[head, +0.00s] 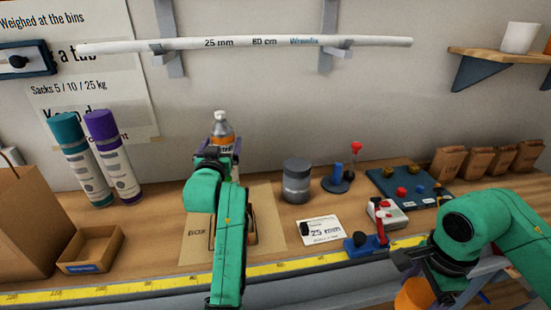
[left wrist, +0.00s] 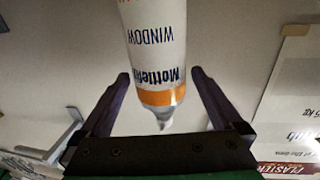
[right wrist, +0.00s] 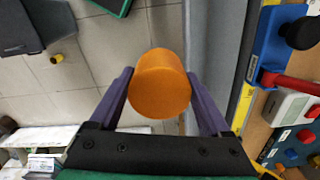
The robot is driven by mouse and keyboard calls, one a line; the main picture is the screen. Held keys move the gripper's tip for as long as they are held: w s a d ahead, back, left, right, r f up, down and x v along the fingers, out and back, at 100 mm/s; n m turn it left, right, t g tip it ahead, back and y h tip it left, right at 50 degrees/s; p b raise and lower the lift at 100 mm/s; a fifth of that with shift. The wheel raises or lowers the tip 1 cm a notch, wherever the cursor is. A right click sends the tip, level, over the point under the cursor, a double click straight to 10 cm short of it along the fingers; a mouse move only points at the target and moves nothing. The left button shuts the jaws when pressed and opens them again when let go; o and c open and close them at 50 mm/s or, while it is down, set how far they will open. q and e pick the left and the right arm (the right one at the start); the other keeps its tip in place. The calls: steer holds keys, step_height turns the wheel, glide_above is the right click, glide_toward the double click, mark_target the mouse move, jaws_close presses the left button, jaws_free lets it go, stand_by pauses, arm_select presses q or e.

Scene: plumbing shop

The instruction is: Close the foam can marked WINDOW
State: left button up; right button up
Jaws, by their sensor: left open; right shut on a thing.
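The foam can marked WINDOW (left wrist: 157,45) is white with an orange band and a bare, pale nozzle end. It stands at the back of the bench in the head view (head: 222,128), partly hidden behind my left arm. My left gripper (left wrist: 160,82) is open, with the can's nozzle end showing between its fingers; I cannot tell if they touch it. My right gripper (right wrist: 160,90) is shut on an orange cap (right wrist: 160,86), a plain short cylinder. It holds the cap in front of the bench edge, low at the right in the head view (head: 413,297).
Teal (head: 80,160) and purple (head: 112,158) cans stand left of my left arm. A grey tin (head: 296,181) stands to its right. A small cardboard tray (head: 91,249) is at front left.

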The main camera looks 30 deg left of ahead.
arm_select(q)
steer(key=shift+r, duration=0.1)
arm_select(e)
steer(key=shift+s+r, duration=0.1)
arm_select(q)
steer(key=shift+w, duration=0.1)
arm_select(e)
steer(key=shift+r+p, duration=0.7)
arm_select(q)
steer(key=x, duration=0.5)
steer(key=shift+f, duration=0.25)
jaws_close()
steer(key=shift+r, duration=0.1)
